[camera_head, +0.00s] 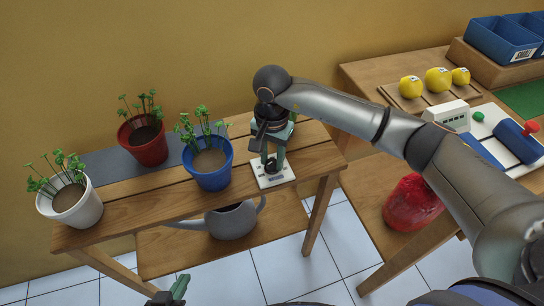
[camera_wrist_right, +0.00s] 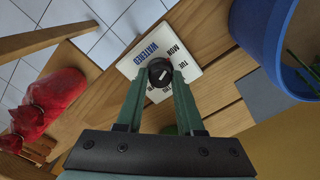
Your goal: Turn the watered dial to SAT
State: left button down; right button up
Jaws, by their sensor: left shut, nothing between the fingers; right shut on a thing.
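The watered dial is a white plate (camera_head: 286,178) with a dark round knob (camera_head: 271,166), at the right end of the slatted plant bench. My right gripper (camera_head: 272,160) points down with its greenish fingers shut on the knob. In the right wrist view the knob (camera_wrist_right: 160,68) is between the fingertips (camera_wrist_right: 160,77), with a small light mark on its top. On the plate (camera_wrist_right: 141,45) I can read WATERED, MON and TUE; other day labels are partly hidden by fingers and knob. My left gripper (camera_head: 175,290) is shut and empty at the bottom edge, partly cut off.
A blue pot (camera_head: 213,179) stands just left of the dial. A red pot (camera_head: 147,150) and a white pot (camera_head: 82,214) stand further left. A grey watering can (camera_head: 231,222) is on the lower shelf. A red bag (camera_head: 411,203) is on the right.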

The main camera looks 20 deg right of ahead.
grip_shut()
